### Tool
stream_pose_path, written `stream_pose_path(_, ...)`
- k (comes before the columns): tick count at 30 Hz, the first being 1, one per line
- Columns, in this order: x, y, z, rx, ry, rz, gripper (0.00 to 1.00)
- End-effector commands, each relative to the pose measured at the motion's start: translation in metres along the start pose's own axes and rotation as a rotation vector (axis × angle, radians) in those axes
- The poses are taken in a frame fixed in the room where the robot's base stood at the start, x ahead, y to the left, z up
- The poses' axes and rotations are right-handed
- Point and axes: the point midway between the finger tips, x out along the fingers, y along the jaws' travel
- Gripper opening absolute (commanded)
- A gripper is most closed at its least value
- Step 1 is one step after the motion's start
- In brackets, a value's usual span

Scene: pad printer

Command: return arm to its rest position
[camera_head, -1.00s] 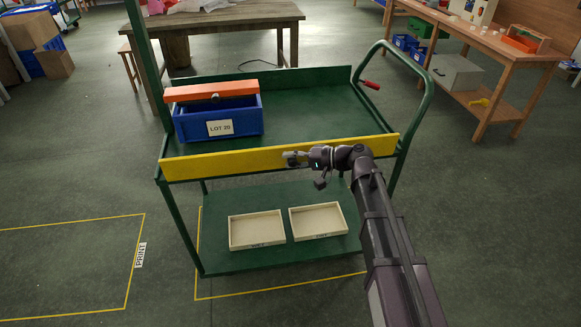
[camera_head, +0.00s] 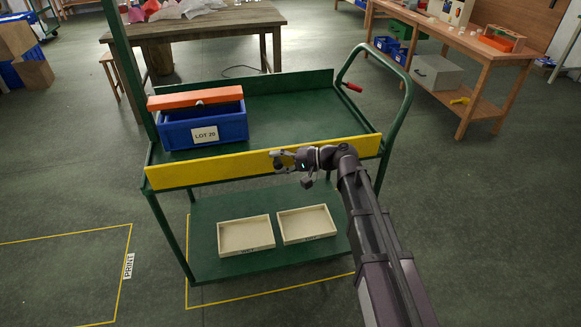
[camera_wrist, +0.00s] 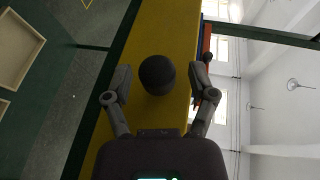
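My arm reaches up from the bottom right in the head view. My gripper (camera_head: 278,158) is in front of the cart's yellow front panel (camera_head: 215,168). In the wrist view its two fingers (camera_wrist: 160,82) are spread apart. A dark round thing (camera_wrist: 157,75) appears between them against the yellow panel; I cannot tell whether it is touched or what it belongs to. The green cart (camera_head: 290,104) carries a blue bin (camera_head: 175,133) labelled LOT 20, with an orange bar (camera_head: 180,99) and a small knob across its top.
Two cream trays, a left one (camera_head: 246,251) and a right one (camera_head: 307,240), lie on the cart's lower shelf. A wooden table (camera_head: 220,20) stands behind, and a workbench (camera_head: 445,33) at the right. The floor left of the cart is clear.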

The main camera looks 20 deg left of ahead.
Motion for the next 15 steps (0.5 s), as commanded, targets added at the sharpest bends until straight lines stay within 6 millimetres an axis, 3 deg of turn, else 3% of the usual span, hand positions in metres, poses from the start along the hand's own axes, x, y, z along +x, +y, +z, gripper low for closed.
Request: stream_pose_path(15, -0.0041, 0.0012, 0.0017, 0.008, -0.001, 0.013, 0.73)
